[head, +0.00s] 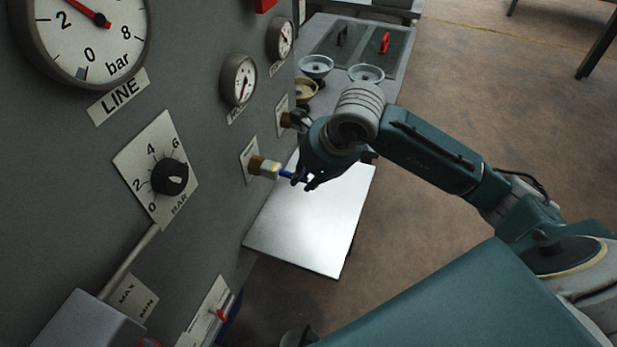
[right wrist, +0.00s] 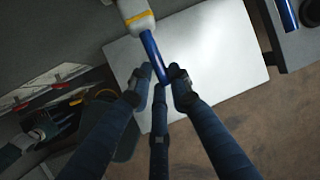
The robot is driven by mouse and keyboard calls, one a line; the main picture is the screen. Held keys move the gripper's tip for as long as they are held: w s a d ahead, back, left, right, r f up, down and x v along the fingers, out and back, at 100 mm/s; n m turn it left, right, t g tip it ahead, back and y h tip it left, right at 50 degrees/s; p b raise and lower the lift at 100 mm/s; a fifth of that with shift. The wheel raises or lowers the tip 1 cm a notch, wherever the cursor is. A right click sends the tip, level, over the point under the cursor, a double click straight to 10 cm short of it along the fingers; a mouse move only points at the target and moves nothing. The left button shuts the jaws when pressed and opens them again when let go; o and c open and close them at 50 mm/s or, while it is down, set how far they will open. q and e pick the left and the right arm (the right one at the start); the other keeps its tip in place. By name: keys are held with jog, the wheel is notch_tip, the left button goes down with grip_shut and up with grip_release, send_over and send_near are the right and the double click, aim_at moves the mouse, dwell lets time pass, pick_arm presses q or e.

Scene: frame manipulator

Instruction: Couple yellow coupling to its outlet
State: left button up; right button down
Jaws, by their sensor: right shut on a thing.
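The yellow coupling (head: 270,170), a pale body with a yellow band and a blue stem, is at the brass outlet (head: 256,165) on the grey panel. Its body lines up with the outlet and appears to meet it; I cannot tell how far it is seated. In the right wrist view, the coupling's banded body (right wrist: 138,20) is at the top, and its blue stem (right wrist: 153,50) runs down between the fingers. My right gripper (head: 302,180) is shut on the blue stem; its fingertips (right wrist: 158,84) also show in the wrist view.
A second brass outlet (head: 286,120) is just beyond, near my right wrist. A pale metal shelf (head: 310,225) lies below the gripper. Gauges (head: 238,80) and a regulator knob (head: 170,177) are on the panel. Bowls (head: 316,66) stand on the far bench.

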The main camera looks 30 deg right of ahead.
jog(key=c, duration=1.5)
grip_release()
jog(key=shift+r, duration=0.1)
jog(key=v, duration=1.2)
